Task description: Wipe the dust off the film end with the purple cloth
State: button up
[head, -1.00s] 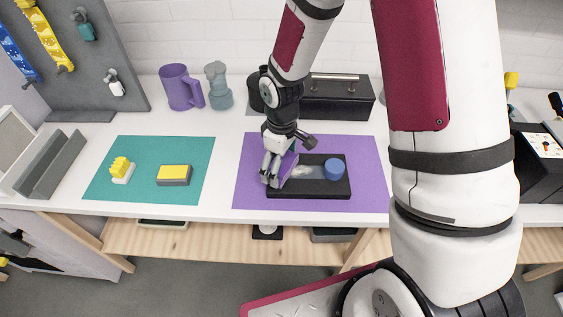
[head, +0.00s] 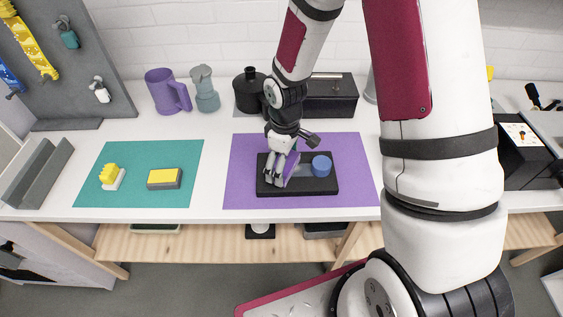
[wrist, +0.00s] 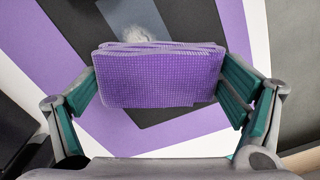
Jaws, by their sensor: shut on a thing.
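The purple cloth (wrist: 158,78) is folded and held between the two fingers of my gripper (wrist: 165,95). In the head view the gripper (head: 282,180) is low over the left part of a black board (head: 310,187), with the cloth (head: 292,168) at its right side. The film is a grey-blue strip (wrist: 128,12) lying on the board. A whitish dust patch (wrist: 136,34) shows on it just beyond the cloth's far edge in the wrist view. The cloth hides part of the strip. I cannot tell whether the cloth touches it.
A blue round piece (head: 321,166) sits on the board's right half. The board lies on a purple mat (head: 355,195). A teal mat (head: 135,190) at left holds a yellow-topped block (head: 164,178) and a small yellow piece (head: 110,174). A black box (head: 330,100) stands behind.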

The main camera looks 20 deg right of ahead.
aim_at(298, 170)
dwell(0.3)
jog(key=shift+s+d+p, duration=0.3)
jog(key=shift+d, duration=0.65)
jog(key=shift+s+d+p, duration=0.25)
jog(key=shift+s+d, duration=0.05)
jog(key=shift+d, duration=0.6)
jog(key=shift+w+a, duration=0.2)
jog(key=shift+a, duration=0.45)
jog(key=shift+w+a, duration=0.25)
jog(key=shift+a, duration=0.35)
jog(key=shift+w+a, duration=0.2)
jog(key=shift+a, duration=0.45)
jog(key=shift+a+b, duration=0.1)
jog(key=shift+b, duration=0.2)
jog(key=shift+w+a+b, duration=0.15)
jog(key=shift+w+a, duration=0.15)
jog(key=shift+a, duration=0.55)
jog(key=shift+w+a+b, duration=0.15)
jog(key=shift+w+a, duration=0.15)
jog(key=shift+a, duration=0.55)
